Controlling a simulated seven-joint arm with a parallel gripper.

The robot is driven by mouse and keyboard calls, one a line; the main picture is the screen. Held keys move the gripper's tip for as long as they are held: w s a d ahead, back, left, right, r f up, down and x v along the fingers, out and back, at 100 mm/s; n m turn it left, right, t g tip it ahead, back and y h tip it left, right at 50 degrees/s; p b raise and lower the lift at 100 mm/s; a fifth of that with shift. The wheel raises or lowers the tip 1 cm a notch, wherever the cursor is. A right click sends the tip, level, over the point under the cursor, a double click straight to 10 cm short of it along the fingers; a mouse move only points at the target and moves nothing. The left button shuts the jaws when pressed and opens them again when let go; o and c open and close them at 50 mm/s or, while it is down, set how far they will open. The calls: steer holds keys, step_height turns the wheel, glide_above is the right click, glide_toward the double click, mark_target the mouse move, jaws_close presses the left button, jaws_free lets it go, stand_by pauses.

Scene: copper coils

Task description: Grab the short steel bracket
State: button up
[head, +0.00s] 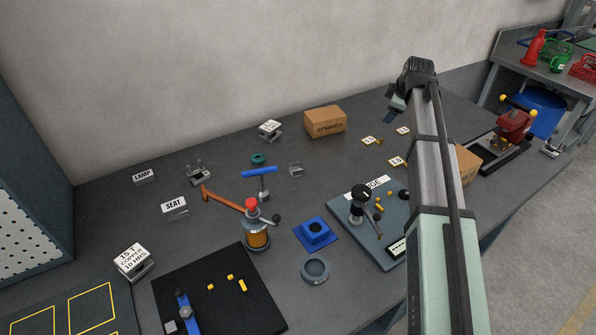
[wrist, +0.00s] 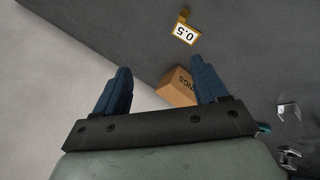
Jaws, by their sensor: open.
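A small grey steel bracket (head: 296,170) with upright ends lies on the bench, just right of a teal ring. It appears to be the same piece at the right edge of the wrist view (wrist: 289,111). A second steel piece with prongs (head: 198,175) stands farther left on the bench. My gripper (head: 390,114) is raised above the back right of the bench, well to the right of both. In the wrist view its blue fingers (wrist: 162,68) are apart with nothing between them.
A cardboard springs box (head: 325,122) stands near the wall, between my gripper and the bracket. Small number cards (head: 369,141) lie below my gripper.

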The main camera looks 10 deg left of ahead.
steer(key=s+a+n+g, duration=0.35)
steer(key=s+a, duration=0.35)
steer(key=a, duration=0.7)
steer(key=n+g, duration=0.4)
steer(key=n, duration=0.1)
glide_toward(297, 163)
steer(key=shift+t+h, duration=0.25)
steer(key=shift+h, duration=0.05)
steer(key=s+f, duration=0.1)
steer(key=f, duration=0.1)
steer(key=s+f, duration=0.1)
steer(key=f, duration=0.2)
steer(key=s+a+f, duration=0.1)
steer(key=f, duration=0.2)
steer(key=shift+a+f, duration=0.1)
steer(key=shift+f, duration=0.15)
steer(key=shift+c, duration=0.4)
steer(key=c, duration=1.1)
